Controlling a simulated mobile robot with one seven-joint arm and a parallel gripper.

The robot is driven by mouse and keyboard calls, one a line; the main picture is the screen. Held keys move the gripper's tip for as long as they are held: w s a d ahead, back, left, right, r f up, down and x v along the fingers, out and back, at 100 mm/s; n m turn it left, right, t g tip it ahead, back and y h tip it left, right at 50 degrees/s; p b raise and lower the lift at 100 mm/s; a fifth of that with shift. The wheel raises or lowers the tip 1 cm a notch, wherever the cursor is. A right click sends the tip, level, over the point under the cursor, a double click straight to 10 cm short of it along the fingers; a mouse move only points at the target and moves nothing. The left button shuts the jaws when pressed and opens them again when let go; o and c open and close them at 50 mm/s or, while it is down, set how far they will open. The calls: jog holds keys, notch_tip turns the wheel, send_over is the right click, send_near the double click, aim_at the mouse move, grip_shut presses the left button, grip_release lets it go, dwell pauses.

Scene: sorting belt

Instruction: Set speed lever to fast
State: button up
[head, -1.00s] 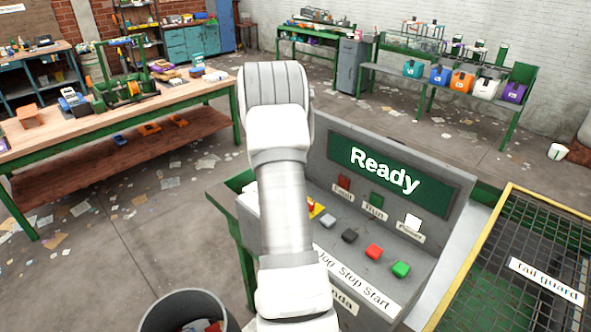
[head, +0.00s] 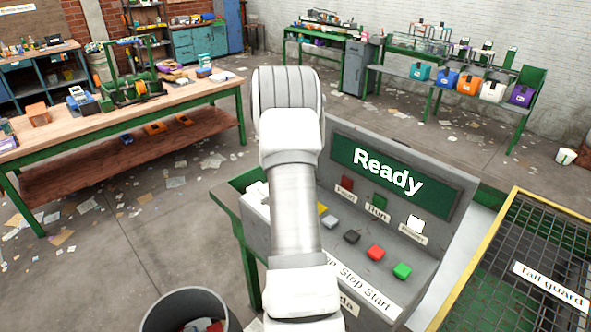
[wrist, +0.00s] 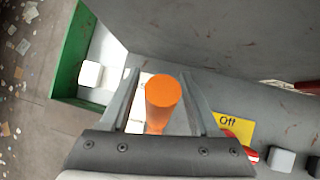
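The speed lever's orange handle (wrist: 163,100) stands in the middle of the wrist view, its round end toward the camera. My gripper (wrist: 160,76) is open, with one finger on each side of the handle and visible gaps between. I cannot tell how far the fingers reach along it. The lever's base and speed markings are hidden. In the head view my arm covers the lever and gripper. The control console (head: 340,225) has a green screen (head: 392,176) reading "Ready".
Grey, black, red (head: 376,253) and green (head: 402,271) buttons line the console, right of my arm. A yellow "Off" plate (wrist: 232,126) with a red part is right of the gripper. A bin (head: 185,305) stands at front left, a tail guard cage (head: 549,287) at right.

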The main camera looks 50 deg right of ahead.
jog(key=b+v, duration=0.1)
jog(key=v, duration=1.6)
jog(key=shift+a, duration=0.3)
jog(key=shift+r, duration=0.2)
